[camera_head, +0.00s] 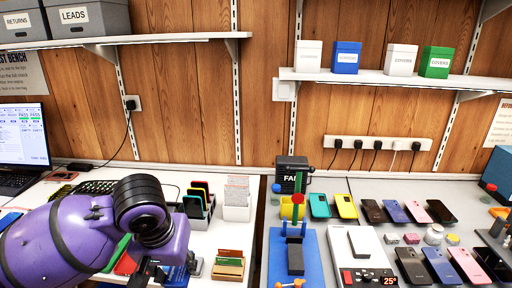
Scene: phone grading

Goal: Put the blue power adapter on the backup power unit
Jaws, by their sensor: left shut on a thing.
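My left arm comes in from the left, and its gripper (168,272) is low in the head view, over the white bench at the bottom edge. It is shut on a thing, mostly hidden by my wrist. A blue piece (181,273) shows at the fingers and looks like the blue power adapter, but its shape is not clear. I cannot make out a backup power unit for certain. My right gripper is not in view.
Beside the gripper stand a brown card holder (229,266), a rack of phones (198,203) and a white card box (237,206). A laptop (24,150) is at the left. On the grey bench are a blue fixture (278,262), a black bin (291,172) and rows of phones (408,264).

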